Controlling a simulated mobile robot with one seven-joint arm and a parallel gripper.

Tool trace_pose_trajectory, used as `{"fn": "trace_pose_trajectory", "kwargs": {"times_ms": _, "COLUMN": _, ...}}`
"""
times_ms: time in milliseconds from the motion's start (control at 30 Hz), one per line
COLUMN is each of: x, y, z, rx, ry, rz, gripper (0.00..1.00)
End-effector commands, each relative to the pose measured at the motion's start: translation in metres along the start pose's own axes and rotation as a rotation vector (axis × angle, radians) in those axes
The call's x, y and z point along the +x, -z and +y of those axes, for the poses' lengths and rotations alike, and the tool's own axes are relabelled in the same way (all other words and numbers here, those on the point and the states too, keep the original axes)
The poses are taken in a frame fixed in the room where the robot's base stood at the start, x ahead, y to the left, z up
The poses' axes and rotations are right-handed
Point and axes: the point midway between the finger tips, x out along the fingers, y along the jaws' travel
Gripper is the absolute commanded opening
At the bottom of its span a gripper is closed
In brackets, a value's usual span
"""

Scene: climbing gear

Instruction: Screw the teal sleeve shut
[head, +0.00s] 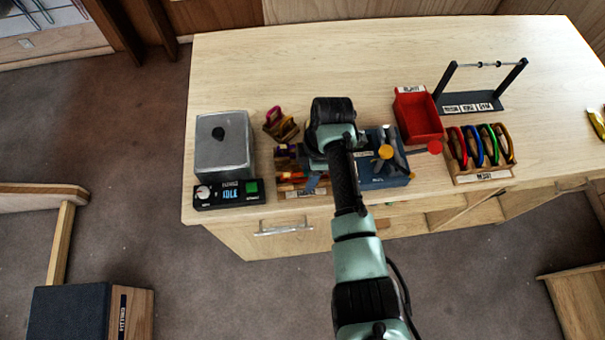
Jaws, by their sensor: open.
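I cannot make out the teal sleeve in the head view; it is too small to tell or hidden by my arm. My gripper (314,163) is over the front of the bench, between a wooden tray and a blue fixture. It is open, though its fingertips are mostly hidden by my wrist. The blue fixture (397,181) has a yellow knob (385,152) and a grey upright part, and my arm covers its left side. A red-ended handle (435,147) sticks out to its right. I cannot tell what the fixture holds.
A wooden rack (484,178) with red, blue, green and yellow carabiners stands at right. A red bin (418,119) and a dark bar stand (470,105) are behind. A grey box (224,150) with an IDLE control panel (229,194) is at left. The bench's back (330,60) is clear.

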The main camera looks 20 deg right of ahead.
Motion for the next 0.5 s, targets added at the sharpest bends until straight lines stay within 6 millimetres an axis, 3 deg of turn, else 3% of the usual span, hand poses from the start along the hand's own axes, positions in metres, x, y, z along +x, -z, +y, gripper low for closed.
{"fn": "trace_pose_trajectory", "kwargs": {"times_ms": 500, "x": -0.0013, "y": 0.0001, "z": -0.0067, "rx": 0.001, "ry": 0.0, "rz": 0.001, "gripper": 0.55}}
